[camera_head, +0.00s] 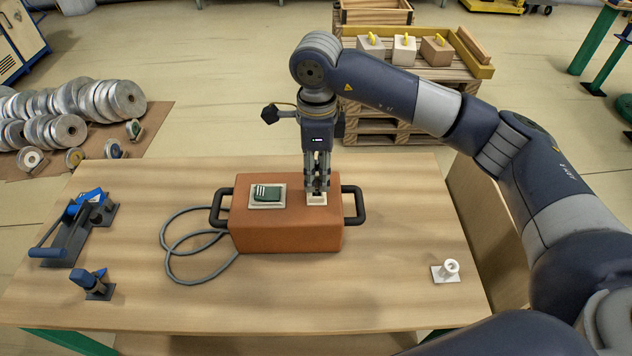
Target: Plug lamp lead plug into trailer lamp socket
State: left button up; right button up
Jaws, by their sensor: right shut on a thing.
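My right gripper (317,184) points straight down over the right part of an orange box with two black handles (285,238). It is shut on a small dark piece that looks like the lamp lead plug, mostly hidden between the fingers. Directly below the fingertips is a small white square socket (316,200) on the box top, likely the trailer lamp socket. I cannot tell whether the plug is in it or just above it. A grey cable (170,254) loops on the table left of the box. My left gripper is not in view.
A green part on a white plate (253,204) sits on the box top, left of the gripper. A white fitting (446,270) stands at the table's right. Blue-handled tools (72,235) stand at the left. The front middle of the wooden table (330,295) is clear.

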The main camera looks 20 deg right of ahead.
jog(key=shift+r+p, duration=1.35)
jog(key=shift+r, duration=1.85)
